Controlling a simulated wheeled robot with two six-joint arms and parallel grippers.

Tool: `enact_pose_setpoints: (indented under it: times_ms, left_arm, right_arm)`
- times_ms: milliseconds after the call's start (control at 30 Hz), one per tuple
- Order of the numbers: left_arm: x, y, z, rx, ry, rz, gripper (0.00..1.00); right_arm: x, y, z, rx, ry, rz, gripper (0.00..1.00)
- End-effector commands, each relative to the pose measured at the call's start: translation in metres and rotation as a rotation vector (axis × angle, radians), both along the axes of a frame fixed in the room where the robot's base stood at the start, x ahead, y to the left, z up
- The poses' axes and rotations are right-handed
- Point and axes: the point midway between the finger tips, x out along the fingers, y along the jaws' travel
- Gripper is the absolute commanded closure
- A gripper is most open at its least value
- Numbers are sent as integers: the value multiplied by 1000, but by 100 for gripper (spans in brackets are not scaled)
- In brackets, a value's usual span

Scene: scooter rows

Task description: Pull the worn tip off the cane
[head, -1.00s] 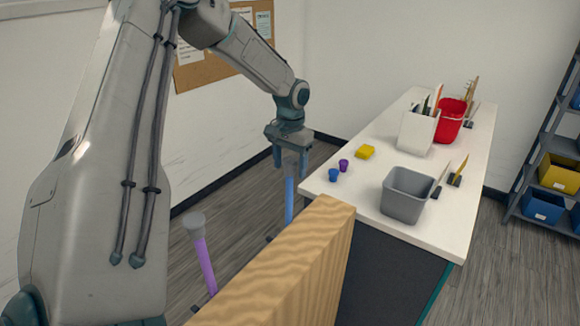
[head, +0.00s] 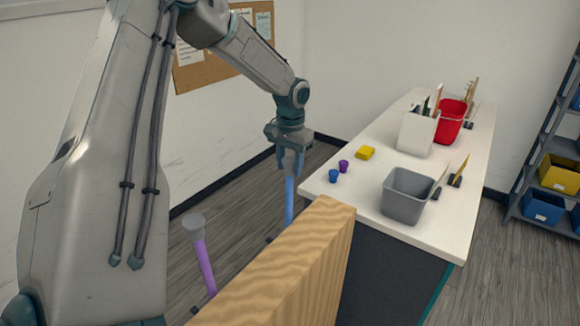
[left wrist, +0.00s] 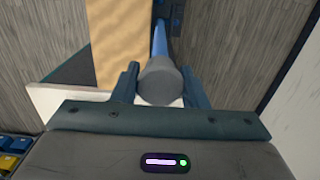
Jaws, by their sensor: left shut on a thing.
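A blue cane (head: 289,203) stands upright behind the wooden panel, with a grey worn tip (head: 288,163) on its upper end. My left gripper (head: 289,158) points down over it and is shut on the grey tip. In the left wrist view the grey tip (left wrist: 160,82) sits between the two fingers, with the blue shaft (left wrist: 159,40) running away from it. The tip is still on the shaft. A purple cane (head: 204,262) with a grey tip (head: 194,224) stands nearer, at the lower left. My right gripper is not in view.
A wooden panel (head: 290,270) stands in front of the canes. The white table (head: 350,195) at right holds a blue cap (head: 333,176), a purple cap (head: 343,166), a yellow block (head: 365,153), a grey bin (head: 407,195), a white holder (head: 416,133) and a red bucket (head: 451,121).

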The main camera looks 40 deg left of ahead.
Motion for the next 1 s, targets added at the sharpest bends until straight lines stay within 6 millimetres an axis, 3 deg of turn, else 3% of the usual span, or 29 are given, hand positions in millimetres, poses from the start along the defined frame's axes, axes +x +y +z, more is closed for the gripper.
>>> enact_pose_setpoints:
  times_ms: [1000]
  left_arm:
    - [2,0,43,0,-2,0,97]
  right_arm:
    - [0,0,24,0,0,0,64]
